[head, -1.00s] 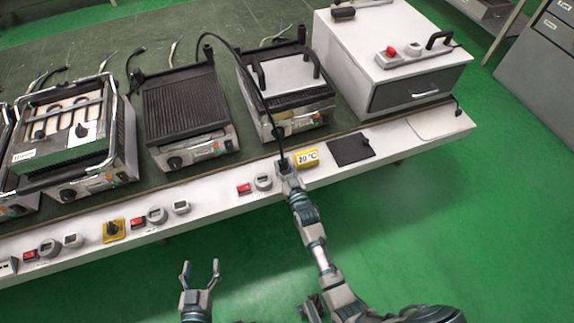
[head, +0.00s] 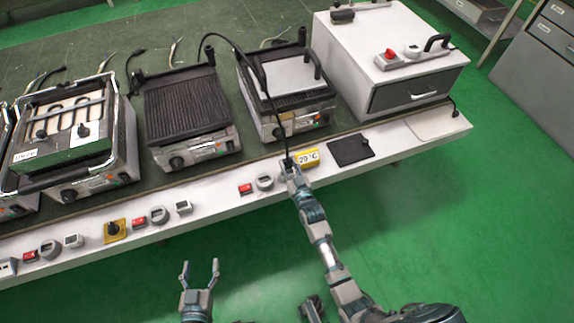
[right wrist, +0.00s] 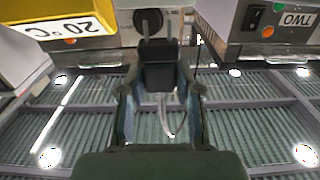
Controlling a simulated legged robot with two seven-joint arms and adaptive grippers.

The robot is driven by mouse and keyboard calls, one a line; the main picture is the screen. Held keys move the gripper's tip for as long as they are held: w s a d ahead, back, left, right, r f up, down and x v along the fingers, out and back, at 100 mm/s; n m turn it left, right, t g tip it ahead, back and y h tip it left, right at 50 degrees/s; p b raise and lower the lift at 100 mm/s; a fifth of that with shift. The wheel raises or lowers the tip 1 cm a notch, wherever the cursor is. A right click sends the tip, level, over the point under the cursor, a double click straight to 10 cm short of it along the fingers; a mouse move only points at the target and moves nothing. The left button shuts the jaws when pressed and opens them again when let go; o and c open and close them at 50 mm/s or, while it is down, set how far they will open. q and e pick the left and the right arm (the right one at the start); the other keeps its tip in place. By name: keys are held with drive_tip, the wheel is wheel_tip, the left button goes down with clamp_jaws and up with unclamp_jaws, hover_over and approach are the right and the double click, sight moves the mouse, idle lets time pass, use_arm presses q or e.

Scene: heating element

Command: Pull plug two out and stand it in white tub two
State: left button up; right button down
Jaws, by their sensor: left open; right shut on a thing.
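My right gripper (head: 291,169) is at the front ledge, just left of the yellow 20 °C block (head: 307,158). It is shut on a black plug (right wrist: 160,68), which shows between its fingers in the right wrist view. A black cable (head: 268,92) runs from the plug back over the grills in a loop. My left gripper (head: 200,272) is open and empty in front of the bench. Small round whitish holders (head: 265,182) sit along the ledge. I cannot tell which one is tub two.
Several contact grills (head: 190,115) stand on the dark green bench top. A white cabinet (head: 385,50) stands at the right end. Red switches (head: 245,188) and a black pad (head: 350,150) are on the ledge. A label "TWO" (right wrist: 297,19) shows in the wrist view.

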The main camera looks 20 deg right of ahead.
drive_tip(key=shift+d+f, duration=0.15)
drive_tip(key=shift+d, duration=0.7)
drive_tip(key=shift+a, duration=0.95)
use_arm(q)
drive_tip(key=shift+d+r, duration=0.45)
drive_tip(key=shift+d, duration=0.15)
drive_tip(key=shift+a+f, duration=0.1)
drive_tip(key=shift+a, duration=0.2)
use_arm(e)
drive_tip(key=shift+a, duration=0.3)
use_arm(q)
drive_tip(key=shift+f, duration=0.1)
use_arm(e)
drive_tip(key=shift+f, duration=0.15)
drive_tip(key=shift+d+f, duration=0.2)
drive_tip(key=shift+f, duration=0.25)
use_arm(q)
drive_tip(key=shift+d+f, duration=0.2)
drive_tip(key=shift+f, duration=0.3)
use_arm(e)
drive_tip(key=shift+f, duration=0.1)
